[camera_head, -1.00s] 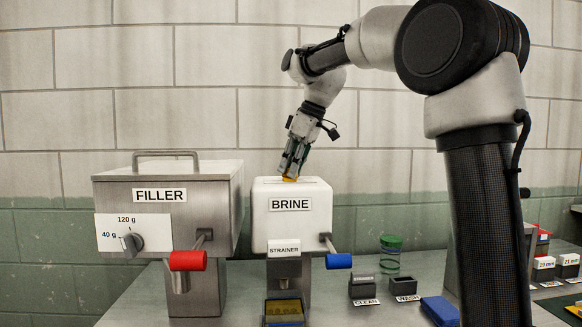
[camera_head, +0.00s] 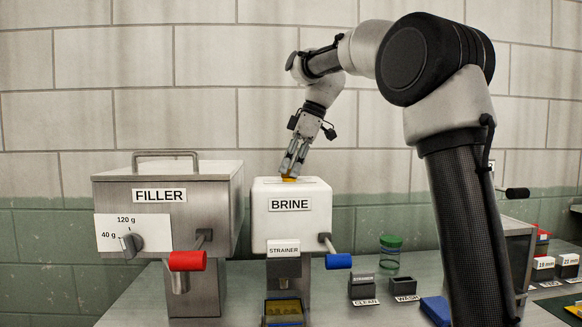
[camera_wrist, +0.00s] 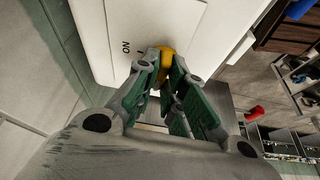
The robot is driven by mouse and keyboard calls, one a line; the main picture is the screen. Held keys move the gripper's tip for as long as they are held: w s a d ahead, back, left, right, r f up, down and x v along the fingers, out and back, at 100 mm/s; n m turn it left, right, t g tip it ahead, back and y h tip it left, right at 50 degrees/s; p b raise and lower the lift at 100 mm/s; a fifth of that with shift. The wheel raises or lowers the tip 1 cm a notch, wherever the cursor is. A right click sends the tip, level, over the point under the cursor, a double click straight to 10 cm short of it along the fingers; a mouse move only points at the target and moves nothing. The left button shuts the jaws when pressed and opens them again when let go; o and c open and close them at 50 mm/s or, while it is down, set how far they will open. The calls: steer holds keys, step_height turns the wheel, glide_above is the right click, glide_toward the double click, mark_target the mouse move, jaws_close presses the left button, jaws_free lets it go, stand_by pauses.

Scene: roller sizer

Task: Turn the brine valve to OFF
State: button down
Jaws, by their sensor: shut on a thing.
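The brine box (camera_head: 291,226) is a white tank labelled BRINE, standing right of the filler. A yellow knob (camera_head: 289,179) sits on its top. My gripper (camera_head: 288,177) reaches down from above, and its fingers are closed around the knob. In the wrist view the yellow knob (camera_wrist: 164,58) shows between the fingertips of my gripper (camera_wrist: 160,66), with "ON" printed on the white top beside it. An OFF mark is not visible. A blue-ended lever (camera_head: 338,261) sticks out from the lower right of the brine box.
The steel filler (camera_head: 215,190), with a dial and red lever (camera_head: 187,260), stands close on the left. A strainer (camera_head: 284,265) is in front of the brine box. The tiled wall is behind.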

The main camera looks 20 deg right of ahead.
steer(key=c, duration=1.5)
jaws_free()
steer(key=v, duration=1.2)
steer(key=shift+d, duration=0.1)
steer(key=s+d+f+m+t+h, duration=0.1)
steer(key=s+d+f+m, duration=0.2)
steer(key=s+f, duration=0.6)
steer(key=s+d+f+m+t+h, duration=0.1)
steer(key=s+d+f+m, duration=0.2)
steer(key=s+f+m, duration=0.4)
steer(key=s+d+f+m+t+h, duration=0.1)
steer(key=s+d+f+m, duration=0.3)
steer(key=s+f, duration=0.8)
steer(key=shift+s+f+m+h, duration=0.2)
steer(key=shift+s+m+h, duration=0.35)
steer(key=shift+s, duration=0.55)
